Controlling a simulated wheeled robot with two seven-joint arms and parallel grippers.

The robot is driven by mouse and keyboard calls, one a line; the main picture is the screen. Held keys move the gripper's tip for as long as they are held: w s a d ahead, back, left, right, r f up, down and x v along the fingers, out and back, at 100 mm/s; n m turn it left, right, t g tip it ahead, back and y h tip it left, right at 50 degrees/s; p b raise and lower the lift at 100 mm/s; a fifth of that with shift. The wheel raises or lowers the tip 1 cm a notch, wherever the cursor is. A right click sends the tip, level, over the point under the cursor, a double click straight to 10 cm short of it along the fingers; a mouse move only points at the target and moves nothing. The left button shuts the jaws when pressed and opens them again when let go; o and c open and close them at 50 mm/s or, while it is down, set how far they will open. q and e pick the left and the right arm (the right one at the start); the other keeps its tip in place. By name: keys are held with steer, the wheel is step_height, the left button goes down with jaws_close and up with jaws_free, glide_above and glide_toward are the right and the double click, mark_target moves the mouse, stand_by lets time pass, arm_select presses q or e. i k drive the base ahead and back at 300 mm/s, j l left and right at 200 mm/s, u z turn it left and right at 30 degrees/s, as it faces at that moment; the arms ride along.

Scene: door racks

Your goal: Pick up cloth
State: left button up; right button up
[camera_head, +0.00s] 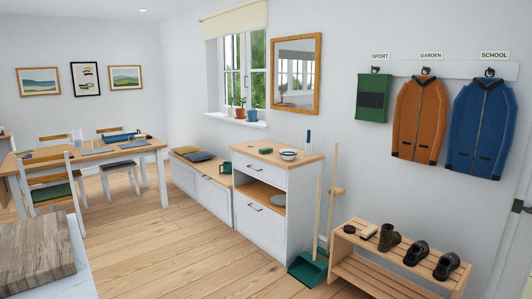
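I cannot make out a cloth for certain. The dining table (150,146) at the left holds several flat blue pieces, one of them (97,151) near its middle; they are too small to tell whether any is a cloth. The shoe rack (352,276) at the lower right holds a small dark round item (349,229) and a small yellowish item (369,232) beside the shoes. Neither of my grippers is in view.
A green dustpan (307,269) stands by the shoe rack. Coats hang above it. A worktop with a wooden board (38,255) fills the lower left. The floor (150,240) between is clear.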

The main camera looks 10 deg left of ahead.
mark_target(268, 151)
steer(key=k, duration=0.5)
steer(key=i+l+z, duration=0.4)
steer(key=i+l, duration=0.45)
steer(key=i, duration=0.25)
steer(key=i+l+u, duration=0.15)
steer(key=i, duration=0.3)
steer(key=i+u, duration=1.5)
steer(key=i, duration=0.75)
steer(key=i+z, duration=0.25)
steer(key=i, duration=0.2)
steer(key=i+j+z, duration=0.1)
steer(key=i+z, duration=0.15)
steer(key=i, duration=0.25)
steer(key=i+j+z, duration=0.25)
steer(key=i, duration=0.2)
steer(key=l, duration=0.1)
